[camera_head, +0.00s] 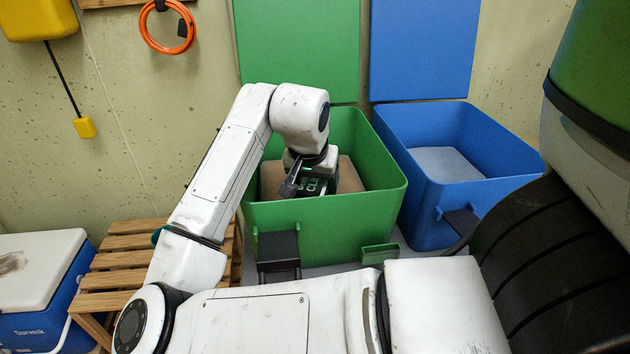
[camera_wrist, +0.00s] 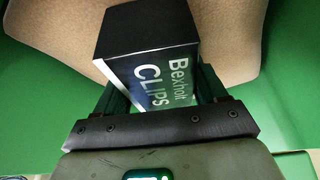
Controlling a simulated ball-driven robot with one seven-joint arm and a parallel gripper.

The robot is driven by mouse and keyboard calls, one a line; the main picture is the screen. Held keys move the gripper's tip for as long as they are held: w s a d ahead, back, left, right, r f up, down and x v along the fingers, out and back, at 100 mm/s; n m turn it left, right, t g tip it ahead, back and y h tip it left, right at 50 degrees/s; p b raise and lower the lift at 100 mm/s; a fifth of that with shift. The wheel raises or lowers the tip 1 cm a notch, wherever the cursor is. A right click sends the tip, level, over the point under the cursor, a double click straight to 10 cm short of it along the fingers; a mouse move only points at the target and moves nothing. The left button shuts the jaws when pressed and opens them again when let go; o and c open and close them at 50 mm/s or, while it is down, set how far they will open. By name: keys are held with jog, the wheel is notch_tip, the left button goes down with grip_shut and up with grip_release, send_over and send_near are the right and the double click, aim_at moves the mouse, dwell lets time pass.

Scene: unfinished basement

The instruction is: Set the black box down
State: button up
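The black box (camera_wrist: 165,65) has a dark blue label reading "Bexholt CLIPS". In the wrist view it sits between the two fingers of my gripper (camera_wrist: 160,92), which appear closed on its sides. In the head view my gripper (camera_head: 306,188) is down inside the open green bin (camera_head: 345,228), and the box (camera_head: 313,186) shows only in part beneath it. A tan, flat-looking surface (camera_head: 349,178) lies in the bin; it also fills much of the background in the wrist view (camera_wrist: 60,25). I cannot tell whether the box touches it.
An open blue bin (camera_head: 490,145) with a pale block (camera_head: 445,164) inside stands right of the green bin. A slatted wooden bench (camera_head: 125,258) and a blue-white cooler (camera_head: 40,285) are on the left. Raised lids (camera_head: 297,45) stand behind the bins.

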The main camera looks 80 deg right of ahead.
jog(key=o, duration=0.4)
jog(key=shift+r, duration=0.15)
jog(key=p+v, duration=0.2)
jog(key=v, duration=1)
jog(key=shift+r, duration=0.1)
